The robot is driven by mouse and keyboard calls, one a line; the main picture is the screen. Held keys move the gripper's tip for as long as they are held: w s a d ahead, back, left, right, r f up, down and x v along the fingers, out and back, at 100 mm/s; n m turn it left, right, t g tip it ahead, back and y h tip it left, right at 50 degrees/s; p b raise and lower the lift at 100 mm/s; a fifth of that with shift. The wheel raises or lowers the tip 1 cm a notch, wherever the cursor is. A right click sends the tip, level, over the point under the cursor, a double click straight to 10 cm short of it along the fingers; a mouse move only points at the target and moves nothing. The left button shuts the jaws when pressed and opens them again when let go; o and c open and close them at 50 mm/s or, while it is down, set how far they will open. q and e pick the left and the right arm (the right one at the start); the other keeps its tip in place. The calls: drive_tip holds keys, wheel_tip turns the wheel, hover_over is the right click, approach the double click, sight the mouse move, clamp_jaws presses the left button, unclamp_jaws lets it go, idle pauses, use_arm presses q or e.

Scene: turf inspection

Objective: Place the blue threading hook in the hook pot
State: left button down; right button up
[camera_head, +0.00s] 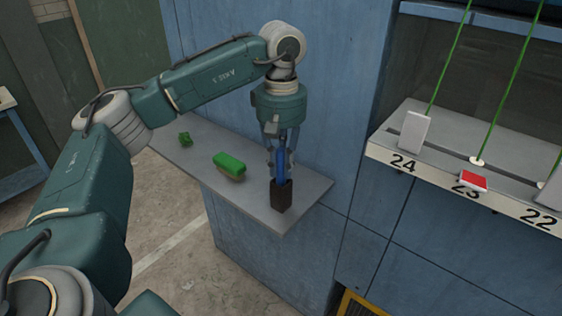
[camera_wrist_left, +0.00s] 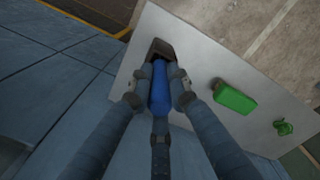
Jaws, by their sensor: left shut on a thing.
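The blue threading hook (camera_head: 281,165) is upright in the grip of my left gripper (camera_head: 282,155), which points straight down over the grey shelf. The left gripper is shut on the hook's blue handle. The hook pot (camera_head: 281,196), a small dark square container, stands near the shelf's front corner, directly below. The hook's lower end meets the pot's mouth and seems to be inside it; how deep is hidden. In the left wrist view the blue handle (camera_wrist_left: 160,88) lies between the fingers, with the dark pot (camera_wrist_left: 160,49) beyond its end. My right gripper is not in view.
A green-topped brush or block (camera_head: 229,164) and a small green tangle (camera_head: 185,138) lie on the grey shelf (camera_head: 240,196) left of the pot. A rack (camera_head: 470,150) numbered 24, 23, 22 with green cords and a red card (camera_head: 474,179) stands at right. A blue wall rises behind the shelf.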

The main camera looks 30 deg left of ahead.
sight(282, 149)
use_arm(q)
drive_tip(key=shift+f, duration=0.2)
drive_tip(key=c, duration=1.6)
unclamp_jaws()
drive_tip(key=shift+c, duration=0.2)
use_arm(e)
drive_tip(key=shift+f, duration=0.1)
use_arm(q)
drive_tip(key=shift+r, duration=0.15)
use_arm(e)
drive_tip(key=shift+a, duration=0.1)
use_arm(q)
drive_tip(key=shift+r, duration=0.2)
wheel_tip(282, 149, up, 6)
drive_tip(key=shift+w+r, duration=0.1)
drive_tip(key=shift+r, duration=0.15)
wheel_tip(282, 149, up, 4)
drive_tip(key=shift+r+p, duration=0.2)
drive_tip(key=shift+p, duration=0.25)
drive_tip(key=shift+r, duration=0.45)
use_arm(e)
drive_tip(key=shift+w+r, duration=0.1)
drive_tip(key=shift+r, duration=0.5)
